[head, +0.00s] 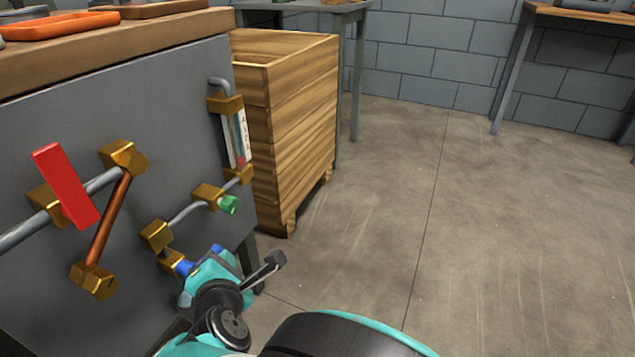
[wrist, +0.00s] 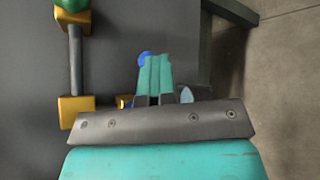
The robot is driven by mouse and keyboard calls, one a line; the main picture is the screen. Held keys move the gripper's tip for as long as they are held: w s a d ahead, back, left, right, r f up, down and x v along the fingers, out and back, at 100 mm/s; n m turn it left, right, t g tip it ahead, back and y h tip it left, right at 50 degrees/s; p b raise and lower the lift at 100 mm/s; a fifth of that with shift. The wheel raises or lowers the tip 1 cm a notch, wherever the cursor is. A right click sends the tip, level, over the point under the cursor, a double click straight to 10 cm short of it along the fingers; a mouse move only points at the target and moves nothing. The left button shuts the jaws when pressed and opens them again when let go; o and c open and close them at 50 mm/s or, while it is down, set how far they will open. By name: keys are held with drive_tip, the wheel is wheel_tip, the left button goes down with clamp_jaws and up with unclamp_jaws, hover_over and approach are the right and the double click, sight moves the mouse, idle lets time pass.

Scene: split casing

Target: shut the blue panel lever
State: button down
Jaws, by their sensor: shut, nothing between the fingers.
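The blue lever (head: 183,267) is at the low right of the grey panel, by a brass fitting (head: 168,261). Only bits of blue show, on either side of my gripper; the middle is hidden, so its angle is hard to tell. My gripper (head: 218,258) is right in front of it, with teal fingers. In the wrist view, my gripper's fingers (wrist: 154,62) are together, with nothing seen between them. A blue end (wrist: 145,58) shows just past the tips, and a brass bit (wrist: 124,101) shows to their left. Whether the fingers touch the lever cannot be told.
The panel also bears a red lever (head: 66,186), a copper pipe (head: 108,218), a green knob (head: 229,204) and a gauge (head: 236,137). A wooden crate (head: 300,110) stands right of the panel. The floor (head: 480,220) to the right is clear.

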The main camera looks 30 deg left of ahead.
drive_tip(key=shift+s, duration=0.15)
drive_tip(key=shift+s, duration=0.65)
